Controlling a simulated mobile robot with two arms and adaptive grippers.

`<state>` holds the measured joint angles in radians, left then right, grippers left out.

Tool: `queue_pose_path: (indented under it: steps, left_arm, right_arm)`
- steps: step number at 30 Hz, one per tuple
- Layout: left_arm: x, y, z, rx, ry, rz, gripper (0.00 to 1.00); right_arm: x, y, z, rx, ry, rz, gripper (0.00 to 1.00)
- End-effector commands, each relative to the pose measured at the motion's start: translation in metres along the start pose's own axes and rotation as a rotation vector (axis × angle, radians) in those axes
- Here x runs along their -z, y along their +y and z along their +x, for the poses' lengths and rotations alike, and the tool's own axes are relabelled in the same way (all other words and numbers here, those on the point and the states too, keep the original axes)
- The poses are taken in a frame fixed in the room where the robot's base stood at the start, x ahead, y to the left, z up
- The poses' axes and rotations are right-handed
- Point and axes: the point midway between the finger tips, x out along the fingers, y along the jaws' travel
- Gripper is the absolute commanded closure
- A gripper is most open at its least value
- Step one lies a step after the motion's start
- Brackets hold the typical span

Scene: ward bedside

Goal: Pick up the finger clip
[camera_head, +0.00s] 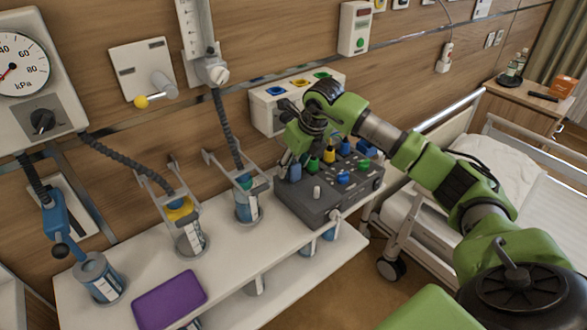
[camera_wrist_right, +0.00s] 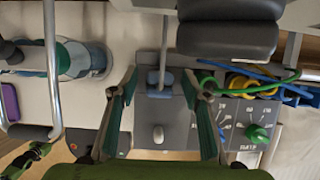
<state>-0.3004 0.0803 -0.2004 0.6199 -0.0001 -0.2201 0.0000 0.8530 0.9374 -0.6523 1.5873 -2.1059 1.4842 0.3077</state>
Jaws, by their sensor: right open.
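The finger clip looks to be the small blue piece (camera_wrist_right: 158,79) at the end of a grey cable on the grey device (camera_head: 315,208), in the right wrist view. It also shows in the head view as a blue shape (camera_head: 295,172) at the device's left end. My right gripper (camera_head: 298,158) is over this end. In the right wrist view its fingers (camera_wrist_right: 160,76) are spread with the blue piece between them, a gap on each side. I cannot tell how deep the fingers reach around it. My left gripper does not show in the head view.
The device carries a pale knob (camera_head: 316,192), coloured plugs and cables. A suction jar (camera_head: 247,205) stands close on its left. A purple pad (camera_head: 170,300) lies on the white shelf (camera_head: 228,270). A bed (camera_head: 490,160) stands to the right.

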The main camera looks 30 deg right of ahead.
Motion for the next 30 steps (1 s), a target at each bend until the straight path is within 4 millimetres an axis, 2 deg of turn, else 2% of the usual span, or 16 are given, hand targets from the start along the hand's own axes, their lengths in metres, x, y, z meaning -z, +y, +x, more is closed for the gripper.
queue_pose_path:
  steps: [2,3,7,22,26,28,30]
  left_arm:
    - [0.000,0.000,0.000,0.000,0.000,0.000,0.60]
    - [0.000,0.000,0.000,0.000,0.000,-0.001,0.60]
    - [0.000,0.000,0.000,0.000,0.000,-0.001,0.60]
    - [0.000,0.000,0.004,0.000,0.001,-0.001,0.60]
    - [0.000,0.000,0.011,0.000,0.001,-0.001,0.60]
    - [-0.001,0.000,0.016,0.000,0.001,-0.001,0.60]
    - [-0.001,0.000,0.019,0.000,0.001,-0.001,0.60]
  right_arm:
    - [0.000,0.000,0.000,0.000,0.000,0.000,0.57]
    - [0.000,0.000,0.000,0.000,0.000,0.000,0.62]
    - [0.000,0.000,0.000,0.000,0.000,0.000,0.96]
    - [-0.003,0.000,-0.006,-0.001,-0.003,0.001,0.97]
    - [-0.009,0.000,-0.018,-0.001,-0.005,0.001,0.97]
    - [-0.013,0.000,-0.027,0.000,-0.007,0.001,0.97]
    - [-0.008,0.002,-0.043,0.000,-0.006,-0.002,0.97]
